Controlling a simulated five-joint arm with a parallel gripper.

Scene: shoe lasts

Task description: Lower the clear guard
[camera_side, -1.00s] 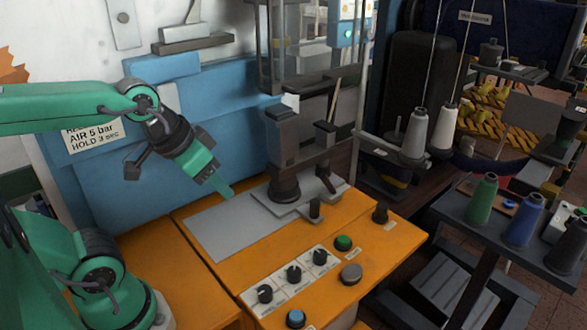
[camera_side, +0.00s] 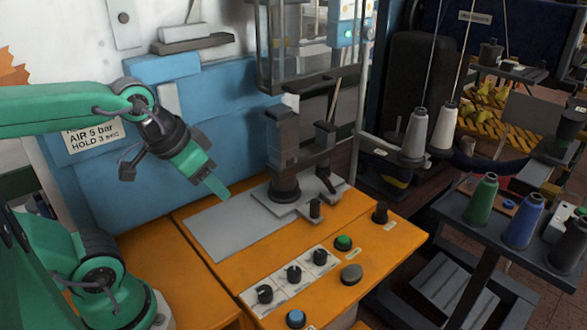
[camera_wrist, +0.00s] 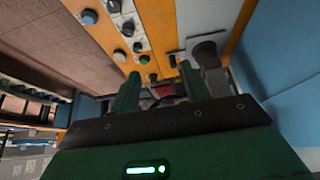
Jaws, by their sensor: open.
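The clear guard (camera_side: 306,45) is a see-through box with a dark lower rail (camera_side: 310,82). It hangs raised above the dark press fixture (camera_side: 283,150), with open space between the rail and the worktop. My gripper (camera_side: 217,187) is open and empty, above the grey plate, left of the fixture and well below and left of the guard. In the wrist view my two green fingers (camera_wrist: 162,88) stand apart with nothing held between them. I cannot make out the guard in the wrist view.
The orange bench (camera_side: 350,235) has knobs and a green button (camera_side: 343,243) at its front. Blue panels (camera_side: 190,125) stand behind. A rack with thread cones (camera_side: 483,200) is at right.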

